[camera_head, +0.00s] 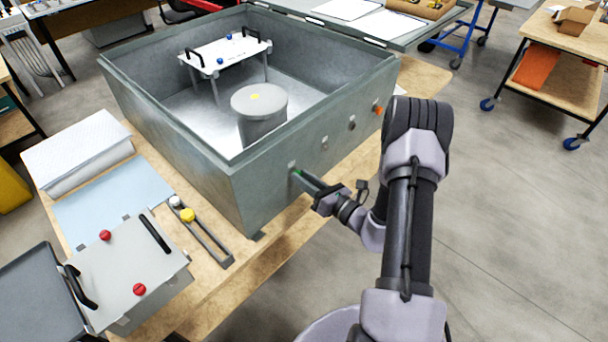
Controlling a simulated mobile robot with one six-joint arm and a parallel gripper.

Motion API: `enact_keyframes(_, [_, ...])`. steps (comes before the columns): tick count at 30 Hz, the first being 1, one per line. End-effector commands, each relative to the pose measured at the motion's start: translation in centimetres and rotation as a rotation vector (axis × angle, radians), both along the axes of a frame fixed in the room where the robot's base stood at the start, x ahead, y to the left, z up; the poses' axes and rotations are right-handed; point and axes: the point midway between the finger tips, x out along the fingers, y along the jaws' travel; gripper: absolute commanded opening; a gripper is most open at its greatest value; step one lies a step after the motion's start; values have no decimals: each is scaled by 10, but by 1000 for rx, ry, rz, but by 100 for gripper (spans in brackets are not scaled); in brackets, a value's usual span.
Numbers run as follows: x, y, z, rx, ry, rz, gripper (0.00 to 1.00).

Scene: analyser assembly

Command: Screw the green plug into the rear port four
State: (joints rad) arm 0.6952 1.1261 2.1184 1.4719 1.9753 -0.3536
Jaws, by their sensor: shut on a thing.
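My gripper (309,184) is shut on the green plug (298,173), of which only a small green part shows between the fingertips. The plug is at the wall of the large grey open-topped box (220,163), at the port (292,165) closest to the box's near corner. I cannot tell how deep the plug sits in the port. Further along the same wall are a small dark port (325,144), another dark fitting (351,124) and an orange plug (378,109). No port number is readable.
Inside the box stand a grey cylinder (260,102) and a white plate on legs (225,52). On the wooden bench are a rack (212,240) with white and yellow plugs and a grey panel (122,268) with red knobs.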

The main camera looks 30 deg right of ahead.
Motion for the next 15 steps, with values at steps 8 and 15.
enact_keyframes(8, [0,-1,1,245,92,-1,0])
enact_keyframes(15, [0,-1,-1,384,142,0,0])
